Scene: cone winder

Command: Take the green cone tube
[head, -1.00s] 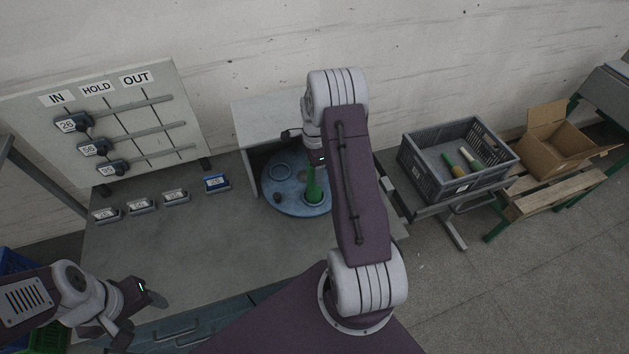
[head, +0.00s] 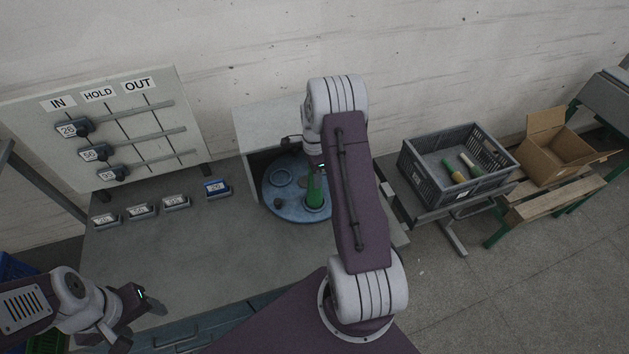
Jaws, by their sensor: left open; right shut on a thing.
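The green cone tube (head: 315,192) stands upright on the blue round plate (head: 282,206) of the machine at the back of the table. My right gripper (head: 317,170) is at the top of this tube and shut on it, with its fingers partly hidden by my own arm. My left gripper (head: 150,302) is open and empty over the front left of the table, well away from the tube.
A board (head: 190,130) marked IN, HOLD, OUT stands at the back left. Several labelled blocks line the table; its middle is clear.

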